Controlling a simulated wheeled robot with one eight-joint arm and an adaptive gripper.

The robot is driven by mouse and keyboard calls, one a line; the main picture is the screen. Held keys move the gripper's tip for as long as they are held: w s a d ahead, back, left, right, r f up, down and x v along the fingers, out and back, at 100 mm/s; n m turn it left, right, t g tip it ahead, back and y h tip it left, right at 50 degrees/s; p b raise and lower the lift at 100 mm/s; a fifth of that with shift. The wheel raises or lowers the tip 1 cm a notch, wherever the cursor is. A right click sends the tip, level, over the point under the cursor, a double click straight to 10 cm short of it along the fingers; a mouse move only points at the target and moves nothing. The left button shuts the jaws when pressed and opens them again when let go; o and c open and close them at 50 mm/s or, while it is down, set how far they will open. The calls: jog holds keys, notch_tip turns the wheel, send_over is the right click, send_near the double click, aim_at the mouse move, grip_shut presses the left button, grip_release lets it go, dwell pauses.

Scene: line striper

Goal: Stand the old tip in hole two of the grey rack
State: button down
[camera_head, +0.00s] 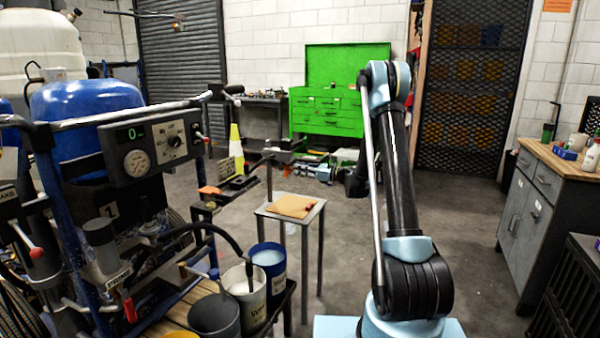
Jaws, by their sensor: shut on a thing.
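My arm rises in the right middle of the head view, and its upper link hides what lies behind it. A dark part beside the link seems to be my arm too. The fingers of my gripper cannot be made out, nor anything held in them. I cannot make out the old tip for certain. A small grey block on a thin post (284,156) stands left of my arm; I cannot tell whether it is the grey rack, and no holes show. A small stand (318,208) bears a tan sheet (291,205) with a small dark red thing at its right edge.
The blue-framed striper (150,148) fills the left, with a grey bucket (214,316), a cream bucket (245,298) and a blue bucket (270,268) beside it. A green tool chest (330,112) stands behind. A workbench (528,188) stands at the right. Floor between is open.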

jog(key=shift+s+d, duration=0.1)
jog(key=shift+d, duration=0.2)
jog(key=v, duration=0.4)
jog(key=shift+d, duration=0.15)
dwell(0.8)
